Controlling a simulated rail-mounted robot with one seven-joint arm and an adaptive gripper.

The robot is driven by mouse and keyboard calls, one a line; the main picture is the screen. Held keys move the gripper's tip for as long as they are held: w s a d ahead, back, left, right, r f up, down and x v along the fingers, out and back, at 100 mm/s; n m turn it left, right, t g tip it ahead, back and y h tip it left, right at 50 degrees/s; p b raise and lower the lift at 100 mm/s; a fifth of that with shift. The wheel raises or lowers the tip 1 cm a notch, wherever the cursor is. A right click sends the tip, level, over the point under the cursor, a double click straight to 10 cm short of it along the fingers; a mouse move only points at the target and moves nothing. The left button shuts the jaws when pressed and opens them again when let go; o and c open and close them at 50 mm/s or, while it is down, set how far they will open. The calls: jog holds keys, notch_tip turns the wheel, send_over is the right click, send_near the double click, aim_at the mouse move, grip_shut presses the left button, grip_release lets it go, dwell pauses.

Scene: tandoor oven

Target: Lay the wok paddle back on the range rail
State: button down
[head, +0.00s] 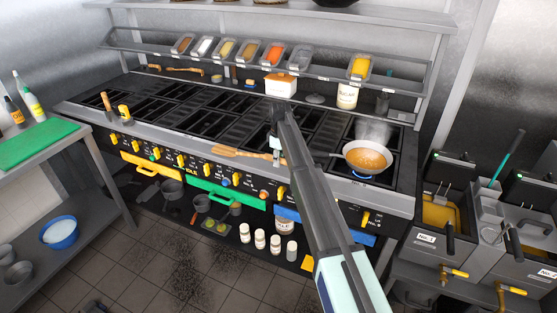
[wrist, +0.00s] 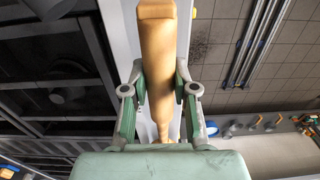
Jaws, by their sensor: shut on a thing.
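The wooden wok paddle (head: 240,153) lies level along the range's front rail (head: 190,144) in the head view, its broad end to the left. I cannot tell whether it touches the rail or hangs just above it. My gripper (head: 277,157) is at the paddle's right part, mostly hidden by my arm. In the wrist view my gripper (wrist: 160,85) is shut on the paddle (wrist: 157,45), one finger on each side of the wood. The pale rail strip (wrist: 127,15) runs behind it, in line with the paddle.
A pan of orange food (head: 368,159) steams over a lit burner to the right. A wooden-handled tool (head: 107,104) and a yellow item (head: 124,112) are at the rail's left end. Fryers (head: 450,215) stand at right. The rail between the left tools and the paddle is clear.

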jog(key=shift+f, duration=0.2)
jog(key=shift+f, duration=0.35)
grip_release()
jog(key=shift+r, duration=0.15)
dwell(0.6)
jog(key=shift+d+r+p, duration=0.1)
jog(key=shift+r+p, duration=1.5)
jog(key=shift+r, duration=2.75)
